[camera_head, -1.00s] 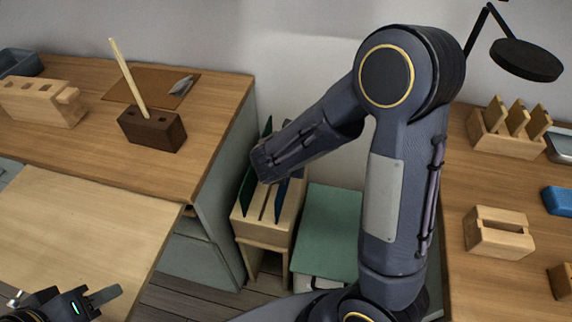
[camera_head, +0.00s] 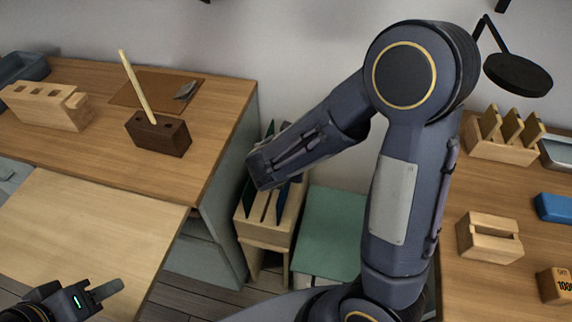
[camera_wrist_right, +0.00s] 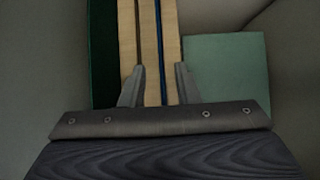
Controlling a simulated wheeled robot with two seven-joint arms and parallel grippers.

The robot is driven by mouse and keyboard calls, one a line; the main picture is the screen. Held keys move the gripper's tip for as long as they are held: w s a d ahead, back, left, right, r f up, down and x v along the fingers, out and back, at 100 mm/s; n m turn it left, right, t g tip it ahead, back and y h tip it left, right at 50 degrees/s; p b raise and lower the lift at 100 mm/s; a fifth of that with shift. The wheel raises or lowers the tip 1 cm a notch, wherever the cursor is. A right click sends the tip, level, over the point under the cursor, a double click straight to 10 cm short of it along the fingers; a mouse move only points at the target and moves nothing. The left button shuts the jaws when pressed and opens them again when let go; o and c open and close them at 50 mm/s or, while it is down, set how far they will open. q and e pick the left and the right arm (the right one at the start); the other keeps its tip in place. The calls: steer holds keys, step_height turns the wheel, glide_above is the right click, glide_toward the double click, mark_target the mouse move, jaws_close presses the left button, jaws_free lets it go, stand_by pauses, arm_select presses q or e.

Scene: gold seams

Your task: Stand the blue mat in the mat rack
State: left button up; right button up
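The mat rack (camera_head: 250,231) is a pale wooden slotted stand on the floor between the two counters. The blue mat (camera_head: 282,200) stands on edge in a rack slot, and a green mat stands to its left. In the right wrist view the blue mat (camera_wrist_right: 160,50) is a thin line between the wooden slats, with the green mat (camera_wrist_right: 103,50) at left. My right gripper (camera_wrist_right: 159,86) is open over the rack, its fingers apart on either side of the blue mat's line. My right forearm hides part of the rack in the head view. My left gripper (camera_head: 105,291) is at lower left, partly out of frame.
A teal-topped box (camera_head: 330,230) stands right of the rack. The left counter (camera_head: 215,145) holds a dark block (camera_head: 160,135) with a stick and a pale slotted block (camera_head: 45,107). The right counter (camera_head: 500,190) holds wooden blocks and a blue item (camera_head: 555,207).

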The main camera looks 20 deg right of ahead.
steer(key=shift+p+v, duration=1)
steer(key=shift+v, duration=0.95)
steer(key=shift+r, duration=0.15)
step_height(320, 180, up, 6)
steer(key=p, duration=0.5)
